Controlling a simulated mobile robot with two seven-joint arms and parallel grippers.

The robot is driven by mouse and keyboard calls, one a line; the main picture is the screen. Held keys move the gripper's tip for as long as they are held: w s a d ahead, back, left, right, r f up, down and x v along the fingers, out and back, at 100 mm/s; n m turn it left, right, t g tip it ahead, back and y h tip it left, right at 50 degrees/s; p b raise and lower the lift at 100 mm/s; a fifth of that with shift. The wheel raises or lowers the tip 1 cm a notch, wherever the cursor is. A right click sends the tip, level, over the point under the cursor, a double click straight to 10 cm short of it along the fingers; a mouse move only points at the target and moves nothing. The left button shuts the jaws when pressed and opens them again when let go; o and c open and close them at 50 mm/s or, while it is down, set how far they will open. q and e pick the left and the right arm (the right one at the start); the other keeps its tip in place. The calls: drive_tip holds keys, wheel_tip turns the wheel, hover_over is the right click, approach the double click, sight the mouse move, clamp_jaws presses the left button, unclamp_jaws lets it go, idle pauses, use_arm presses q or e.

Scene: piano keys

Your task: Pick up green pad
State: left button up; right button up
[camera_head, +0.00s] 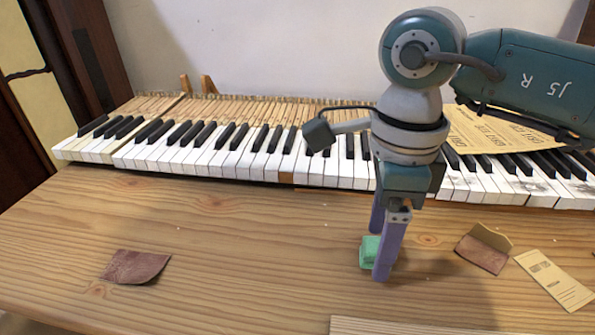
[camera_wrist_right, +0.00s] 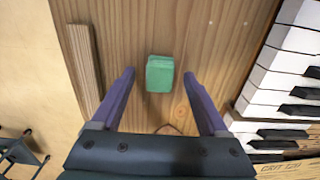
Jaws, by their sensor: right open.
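The green pad (camera_head: 368,252) is a small green block on the wooden table (camera_head: 240,240), in front of the keyboard. In the right wrist view, the pad (camera_wrist_right: 159,74) lies between the two purple fingers of my right gripper (camera_wrist_right: 159,88), near their tips, with a gap on each side. In the head view, my right gripper (camera_head: 378,268) points down over the table, and one finger partly hides the pad. The right gripper is open and empty. My left gripper does not show in either view.
Piano keys (camera_head: 215,150) run along the table's back. A brown leather piece (camera_head: 135,266) lies at left. A folded brown piece (camera_head: 483,249) and a printed tan card (camera_head: 554,280) lie right of the gripper. A wooden strip (camera_head: 400,327) is at the front.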

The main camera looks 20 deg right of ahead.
drive_tip(key=shift+f, duration=0.6)
clamp_jaws()
